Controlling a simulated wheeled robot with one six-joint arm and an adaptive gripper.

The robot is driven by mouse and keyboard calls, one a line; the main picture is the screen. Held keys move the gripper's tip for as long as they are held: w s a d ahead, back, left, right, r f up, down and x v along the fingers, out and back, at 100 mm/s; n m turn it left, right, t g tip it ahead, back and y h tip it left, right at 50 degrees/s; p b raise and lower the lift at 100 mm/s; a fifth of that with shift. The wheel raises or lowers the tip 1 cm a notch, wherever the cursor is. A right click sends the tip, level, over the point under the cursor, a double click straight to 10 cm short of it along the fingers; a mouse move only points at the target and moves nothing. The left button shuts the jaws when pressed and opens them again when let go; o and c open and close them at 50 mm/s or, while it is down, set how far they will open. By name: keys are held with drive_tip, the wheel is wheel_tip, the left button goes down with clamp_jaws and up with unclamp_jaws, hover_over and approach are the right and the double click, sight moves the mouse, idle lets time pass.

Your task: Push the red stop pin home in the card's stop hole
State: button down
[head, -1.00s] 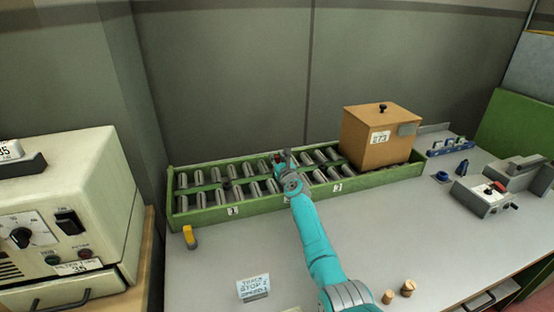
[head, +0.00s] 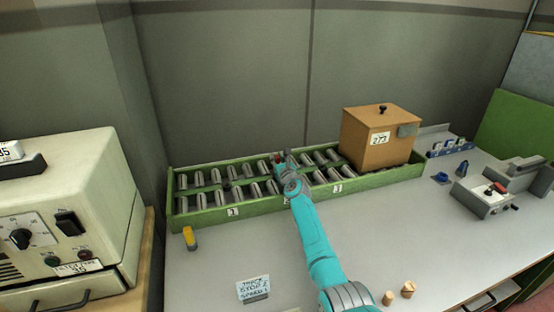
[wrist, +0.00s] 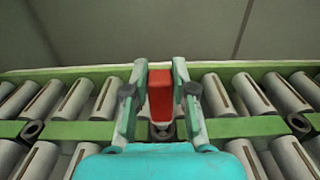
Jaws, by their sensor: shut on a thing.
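The red stop pin (wrist: 160,96) stands between the fingers of my gripper (wrist: 160,80) in the wrist view, which is shut on it. A dark round socket (wrist: 162,131) in the green middle rail shows just below the pin; I cannot tell whether the pin's lower end is in it. In the head view my gripper (head: 285,160) is over the middle of the green roller track (head: 215,215), with a bit of red at its tip. The handwritten card (head: 254,288) stands at the table's front; its words seem to name a track, stop and speed, but the numbers are unclear.
More sockets (wrist: 33,129) lie along the rail to either side, among grey slotted rollers (wrist: 252,95). A wooden box (head: 378,137) stands over the track's right end. A yellow-and-grey piece (head: 190,238) and corks (head: 408,289) are on the table. The front middle is mostly clear.

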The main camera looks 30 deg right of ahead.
drive_tip(key=shift+f, duration=1.25)
idle(0.8)
drive_tip(key=c, duration=0.9)
unclamp_jaws()
drive_tip(key=shift+o, duration=0.2)
drive_tip(key=shift+r, duration=0.1)
drive_tip(key=shift+r, duration=1.05)
drive_tip(key=shift+f, duration=0.3)
drive_tip(key=shift+r, duration=0.1)
